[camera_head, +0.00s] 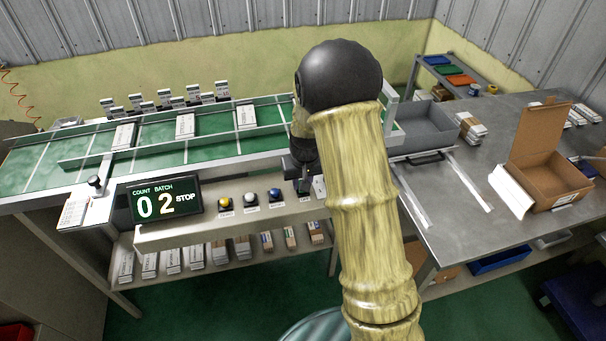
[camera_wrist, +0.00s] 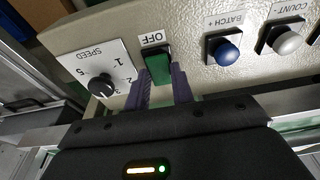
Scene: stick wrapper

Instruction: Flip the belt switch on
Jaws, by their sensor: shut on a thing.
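The green belt switch (camera_wrist: 158,65) is in the grey control panel (camera_wrist: 210,82) in the wrist view, beside a label reading OFF (camera_wrist: 153,39). My gripper (camera_wrist: 161,88) has its two purple-grey fingers close on either side of the switch, shut on it. The fingers hide the switch's near edges. In the head view my gripper (camera_head: 302,172) is at the right end of the panel front, and the switch is hidden behind it. The display (camera_head: 160,201) reads COUNT 0, BATCH 2 and STOP.
A black speed knob (camera_wrist: 101,86) is left of the switch; blue (camera_wrist: 227,52) and white (camera_wrist: 287,42) buttons are to the right. The green belt (camera_head: 160,136) carries several wrapped sticks behind the panel. A steel table (camera_head: 455,215) with an open cardboard box (camera_head: 548,160) stands right.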

